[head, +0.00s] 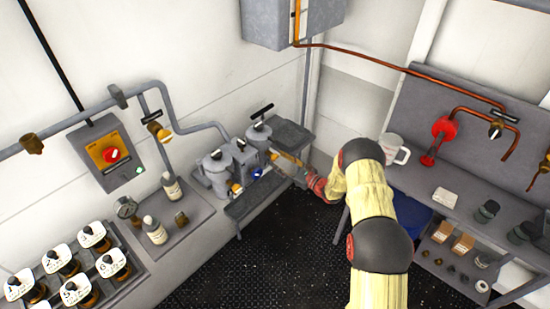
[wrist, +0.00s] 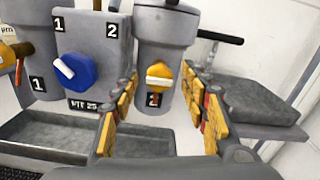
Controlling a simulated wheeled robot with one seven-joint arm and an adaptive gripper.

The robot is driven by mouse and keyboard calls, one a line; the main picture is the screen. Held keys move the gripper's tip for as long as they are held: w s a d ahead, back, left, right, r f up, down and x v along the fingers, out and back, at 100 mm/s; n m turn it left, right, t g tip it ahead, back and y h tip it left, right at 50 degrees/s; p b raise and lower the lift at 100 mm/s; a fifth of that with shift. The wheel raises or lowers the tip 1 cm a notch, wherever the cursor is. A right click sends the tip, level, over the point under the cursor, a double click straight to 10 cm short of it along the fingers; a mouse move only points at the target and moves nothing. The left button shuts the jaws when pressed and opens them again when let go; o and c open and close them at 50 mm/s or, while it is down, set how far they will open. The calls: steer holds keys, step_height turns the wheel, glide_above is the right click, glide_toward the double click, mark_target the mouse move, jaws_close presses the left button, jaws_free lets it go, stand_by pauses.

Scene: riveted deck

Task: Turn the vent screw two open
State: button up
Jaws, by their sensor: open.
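Vent screw two (wrist: 158,80) is an orange-yellow knob with a pale crossbar on the front of the right grey filter housing (wrist: 165,28), above a "2" label. Its crossbar lies roughly level in the wrist view. My gripper (wrist: 161,90) is open, with one yellow-padded finger on each side of the knob; I cannot tell whether either touches it. In the head view my gripper (head: 290,164) reaches in from the right at the right housing (head: 258,134), and vent screw two is hard to make out there.
A blue selector knob (wrist: 75,70) with a white pointer sits left, between the "1" and "2" marks. A black-handled lever (wrist: 220,37) juts out at right. Grey trays (wrist: 45,135) lie below. A wall panel with a red knob (head: 112,155) stands left.

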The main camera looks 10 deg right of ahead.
mark_target(278, 159)
steer(key=shift+x, duration=1.5)
steer(key=shift+c, duration=0.6)
jaws_close()
